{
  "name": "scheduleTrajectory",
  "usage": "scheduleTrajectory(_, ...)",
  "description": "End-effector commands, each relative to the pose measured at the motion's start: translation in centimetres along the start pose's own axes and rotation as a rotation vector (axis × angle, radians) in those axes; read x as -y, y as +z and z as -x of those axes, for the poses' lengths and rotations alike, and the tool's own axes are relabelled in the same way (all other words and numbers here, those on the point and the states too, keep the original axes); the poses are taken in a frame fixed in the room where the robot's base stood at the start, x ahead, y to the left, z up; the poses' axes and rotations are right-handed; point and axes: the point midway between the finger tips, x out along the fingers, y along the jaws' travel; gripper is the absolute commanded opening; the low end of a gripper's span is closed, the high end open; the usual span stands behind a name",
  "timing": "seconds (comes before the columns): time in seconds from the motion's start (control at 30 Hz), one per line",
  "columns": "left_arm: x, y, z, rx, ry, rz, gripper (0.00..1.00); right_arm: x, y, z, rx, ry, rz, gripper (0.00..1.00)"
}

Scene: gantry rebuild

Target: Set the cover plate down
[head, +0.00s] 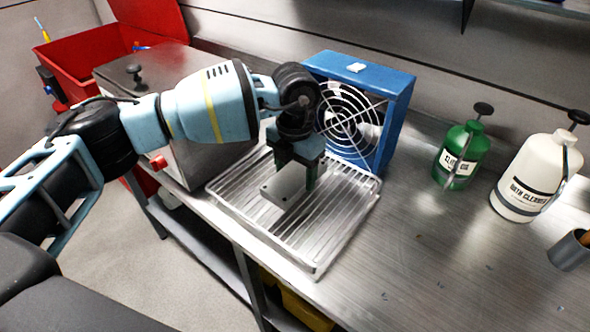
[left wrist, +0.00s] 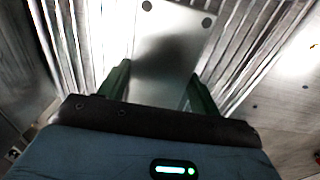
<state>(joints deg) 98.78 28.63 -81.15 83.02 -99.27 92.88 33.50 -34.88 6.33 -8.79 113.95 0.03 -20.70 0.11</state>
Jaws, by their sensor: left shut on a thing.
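The cover plate (head: 282,188) is a flat grey metal plate with dark holes near its corners. My left gripper (head: 297,176) is shut on the cover plate, fingers pointing down, over the wire rack tray (head: 322,247). In the left wrist view the plate (left wrist: 168,50) lies between the two green fingers of the gripper (left wrist: 160,88), with the slats behind it. I cannot tell whether the plate touches the slats or hangs just above them. The plate's edge at the fingers is partly hidden by the gripper. My right gripper is not in view.
A blue fan (head: 393,120) stands directly behind the rack. A steel box (head: 183,167) with a black knob is to its left, near a red bin (head: 75,62). A green bottle (head: 462,157), a white bottle (head: 527,180) and a grey cup (head: 570,251) stand right. The bench (head: 410,250) between is mostly clear.

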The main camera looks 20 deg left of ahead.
Motion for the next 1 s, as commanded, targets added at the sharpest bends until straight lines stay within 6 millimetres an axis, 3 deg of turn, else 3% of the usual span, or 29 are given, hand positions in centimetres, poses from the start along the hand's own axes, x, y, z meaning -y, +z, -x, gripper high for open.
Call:
scheduleTrajectory(0.07, 0.0, 0.1, 0.0, 0.003, -0.001, 0.000, 0.16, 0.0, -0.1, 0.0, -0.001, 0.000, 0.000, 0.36)
scheduleTrajectory(0.1, 0.0, 0.0, -0.2, 0.000, 0.000, 0.000, 0.65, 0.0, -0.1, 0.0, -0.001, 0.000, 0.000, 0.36)
scheduleTrajectory(0.27, 0.0, 0.0, -0.2, 0.000, 0.000, 0.000, 0.85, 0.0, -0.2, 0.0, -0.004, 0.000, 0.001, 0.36)
scheduleTrajectory(0.67, 0.0, 0.1, 0.6, 0.002, 0.000, 0.000, 0.85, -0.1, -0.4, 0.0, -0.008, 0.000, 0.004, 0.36)
scheduleTrajectory(1.0, 0.0, 0.1, 6.7, 0.004, 0.000, -0.001, 0.85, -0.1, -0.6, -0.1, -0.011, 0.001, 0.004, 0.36)
